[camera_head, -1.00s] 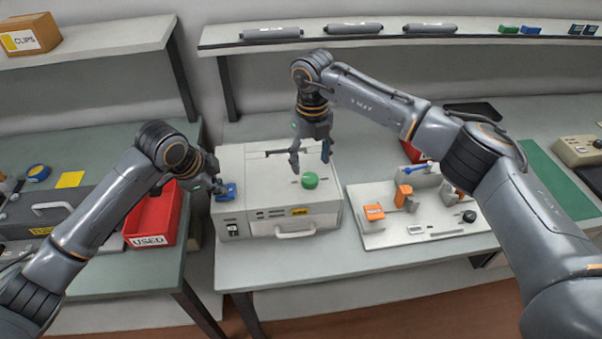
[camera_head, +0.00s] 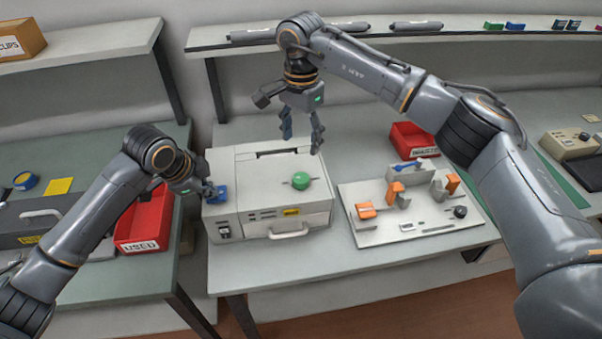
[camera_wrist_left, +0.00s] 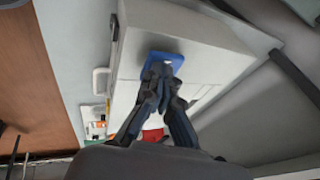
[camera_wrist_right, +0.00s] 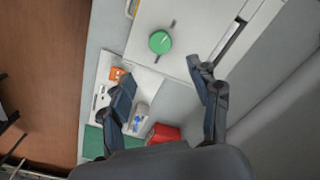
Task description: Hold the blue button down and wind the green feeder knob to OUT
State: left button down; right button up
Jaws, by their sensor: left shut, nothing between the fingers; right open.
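The white machine (camera_head: 255,205) stands on the middle table. The green knob (camera_head: 300,181) is on its top, with short dark marks beside it; it also shows uncovered in the right wrist view (camera_wrist_right: 160,42). The blue button (camera_head: 218,194) is at the machine's left end. My left gripper (camera_head: 212,191) is shut with its fingertips at the blue button, which also shows in the left wrist view (camera_wrist_left: 162,62); whether it is pressed down I cannot tell. My right gripper (camera_head: 301,145) is open and empty, above and behind the green knob, fingers pointing down, apart from it.
A pale board (camera_head: 412,231) with orange parts and a black knob lies right of the machine. A red bin (camera_head: 411,140) stands behind it. A red USED bin (camera_head: 146,221) is at the left. A shelf (camera_head: 200,40) with grey cartridges runs behind.

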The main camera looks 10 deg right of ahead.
aim_at(301, 178)
jog(key=shift+n, duration=0.4)
notch_tip(301, 178, down, 12)
jog(key=shift+r, duration=0.1)
jog(key=shift+c, duration=0.5)
jog(key=c, duration=1.1)
